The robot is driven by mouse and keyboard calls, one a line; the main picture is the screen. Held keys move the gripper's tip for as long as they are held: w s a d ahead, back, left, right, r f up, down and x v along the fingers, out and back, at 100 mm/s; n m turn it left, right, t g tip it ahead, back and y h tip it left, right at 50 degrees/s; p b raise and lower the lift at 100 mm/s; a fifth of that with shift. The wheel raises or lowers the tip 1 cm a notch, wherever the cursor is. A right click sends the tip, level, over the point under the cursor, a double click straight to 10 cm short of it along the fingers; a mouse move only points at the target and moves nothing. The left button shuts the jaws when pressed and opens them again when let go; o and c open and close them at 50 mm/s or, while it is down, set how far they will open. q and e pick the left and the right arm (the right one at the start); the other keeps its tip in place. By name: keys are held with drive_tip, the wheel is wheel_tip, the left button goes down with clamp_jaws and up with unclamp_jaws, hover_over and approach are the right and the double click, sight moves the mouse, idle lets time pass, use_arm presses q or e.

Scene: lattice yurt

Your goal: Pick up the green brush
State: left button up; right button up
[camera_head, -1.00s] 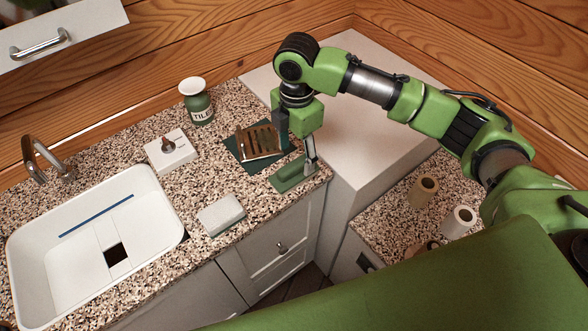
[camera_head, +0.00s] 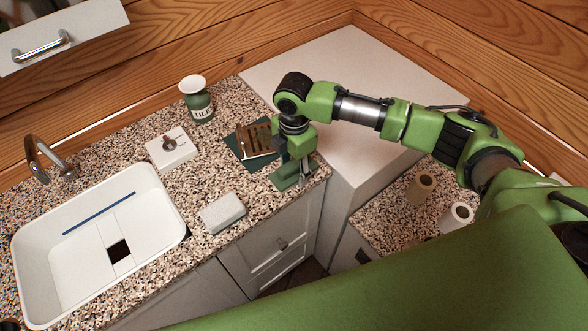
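The green brush (camera_head: 285,180) lies on the speckled counter near its right front corner, beside the dark green mat. My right gripper (camera_head: 299,170) points down right at the brush, its fingers low around the brush's upper part and hiding some of it. The fingers look spread apart; I cannot tell whether they touch the brush. The brush still rests on the counter. My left gripper is not in view.
A wooden slatted rack (camera_head: 258,140) sits on the mat just left of the gripper. A grey sponge-like block (camera_head: 222,214), a white holder (camera_head: 171,149), a green jar (camera_head: 197,100) and a white sink (camera_head: 40,263) are further left. A pale raised block (camera_head: 345,75) stands behind.

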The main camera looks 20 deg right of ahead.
sight(294, 162)
drive_tip(key=c, duration=0.6)
drive_tip(key=shift+o, duration=0.2)
drive_tip(key=shift+w+r+b, duration=0.1)
drive_tip(key=shift+r+b, duration=0.2)
drive_tip(key=shift+r, duration=0.2)
wheel_tip(294, 162, up, 2)
drive_tip(key=shift+r+b, duration=0.2)
drive_tip(key=shift+b, duration=0.3)
drive_tip(key=s+a+r+b, duration=0.2)
drive_tip(key=s+a+r, duration=0.4)
drive_tip(key=s+r, duration=0.3)
drive_tip(key=s, duration=0.3)
drive_tip(key=shift+s+r, duration=0.35)
drive_tip(key=shift+s, duration=0.05)
